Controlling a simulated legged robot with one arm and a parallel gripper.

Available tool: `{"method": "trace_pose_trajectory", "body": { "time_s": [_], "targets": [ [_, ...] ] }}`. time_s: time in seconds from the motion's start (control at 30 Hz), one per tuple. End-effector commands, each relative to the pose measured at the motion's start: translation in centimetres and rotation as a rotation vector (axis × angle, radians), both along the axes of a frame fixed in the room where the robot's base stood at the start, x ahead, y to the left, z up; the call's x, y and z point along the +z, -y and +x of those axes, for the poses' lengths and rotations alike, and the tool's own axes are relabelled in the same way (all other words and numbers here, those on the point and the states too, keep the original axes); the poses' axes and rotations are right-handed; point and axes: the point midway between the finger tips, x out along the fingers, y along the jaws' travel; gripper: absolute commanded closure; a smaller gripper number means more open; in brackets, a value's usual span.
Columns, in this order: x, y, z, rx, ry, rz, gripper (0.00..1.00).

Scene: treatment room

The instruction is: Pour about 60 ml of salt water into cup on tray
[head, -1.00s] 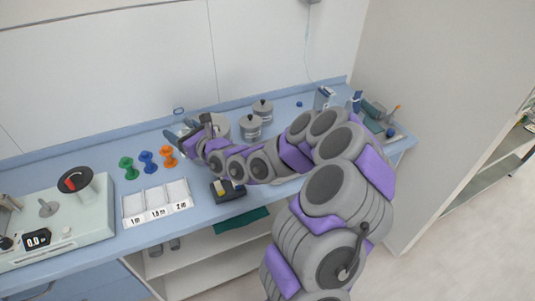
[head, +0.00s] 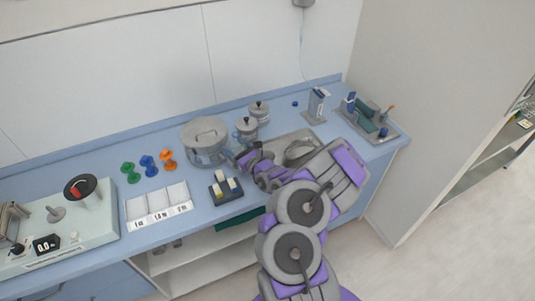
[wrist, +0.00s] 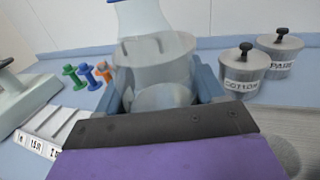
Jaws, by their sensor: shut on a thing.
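My gripper (wrist: 165,95) is shut on a clear vessel with a blue rim (wrist: 155,55), its lower part between the fingers in the wrist view. No liquid level can be made out in it. In the head view my gripper (head: 243,150) is between the lidded steel pot and a grey tray (head: 313,136), mostly hidden by my arm. A grey curved dish (head: 299,150) sits on that tray, partly behind my arm. I cannot make out a cup on the tray.
The lidded pot (head: 205,150) and two lidded jars, cotton (head: 246,129) and another (head: 260,111), stand close by. A dark block with bottles (head: 226,189) is in front. A second tray (head: 381,137) is at the right. A scale (head: 60,222) is at the left.

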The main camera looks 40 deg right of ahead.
Motion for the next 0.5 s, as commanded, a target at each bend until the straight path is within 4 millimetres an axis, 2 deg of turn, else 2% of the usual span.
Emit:
{"method": "trace_pose_trajectory", "body": {
  "time_s": [0.2,0.5],
  "targets": [
    [-2.9,2.1,-2.3,-0.017,-0.004,-0.004,0.71],
    [-4.7,3.0,-3.9,-0.018,-0.002,-0.005,0.71]
  ]
}}
